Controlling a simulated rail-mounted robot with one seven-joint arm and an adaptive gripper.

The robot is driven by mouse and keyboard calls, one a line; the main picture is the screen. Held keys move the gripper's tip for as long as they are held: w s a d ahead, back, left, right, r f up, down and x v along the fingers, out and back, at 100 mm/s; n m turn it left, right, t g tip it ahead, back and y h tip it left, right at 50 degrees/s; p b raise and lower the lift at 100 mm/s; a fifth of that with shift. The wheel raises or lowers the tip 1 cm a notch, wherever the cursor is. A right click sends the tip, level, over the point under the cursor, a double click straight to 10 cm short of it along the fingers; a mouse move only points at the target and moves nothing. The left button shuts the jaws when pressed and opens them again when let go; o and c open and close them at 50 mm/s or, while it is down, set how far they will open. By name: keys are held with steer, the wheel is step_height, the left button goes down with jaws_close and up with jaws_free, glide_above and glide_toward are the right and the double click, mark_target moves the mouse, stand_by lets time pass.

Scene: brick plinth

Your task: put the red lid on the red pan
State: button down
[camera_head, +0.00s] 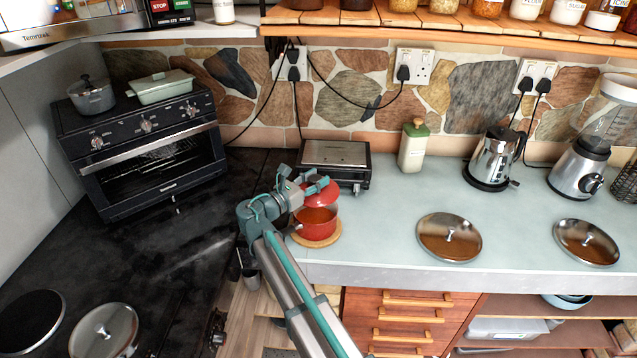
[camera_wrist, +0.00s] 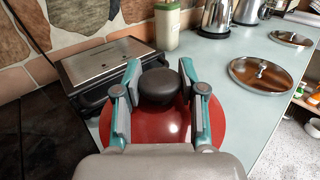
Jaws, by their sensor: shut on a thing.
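The red pan (camera_head: 316,224) stands on a round wooden trivet (camera_head: 322,241) near the counter's front edge in the head view. The red lid (camera_head: 322,191) is above the pan, a little toward the back, and looks tilted in the head view. My gripper (camera_head: 318,185) is shut on the lid's dark knob. In the wrist view the knob (camera_wrist: 159,87) sits between the two fingers of my gripper (camera_wrist: 160,80), with the red lid (camera_wrist: 212,125) spread below. The lid hides the pan in the wrist view. Part of the lid is hidden by my gripper in the head view.
A grill press (camera_head: 335,163) stands just behind the pan. A green-capped canister (camera_head: 412,146) and a kettle (camera_head: 494,158) are further right. Two steel lids (camera_head: 449,237) (camera_head: 586,242) lie on the counter. The counter between the pan and the nearer steel lid is clear.

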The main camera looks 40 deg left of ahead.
steer(key=shift+s+f+b, duration=0.1)
steer(key=shift+f+b, duration=1)
steer(key=shift+f, duration=0.8)
steer(key=shift+f, duration=0.15)
stand_by(0.4)
steer(key=shift+f, duration=0.7)
steer(key=shift+f, duration=0.45)
steer(key=c, duration=0.6)
jaws_free()
steer(key=s, duration=0.4)
steer(key=s+a, duration=0.1)
steer(key=s, duration=0.7)
steer(key=shift+a, duration=0.35)
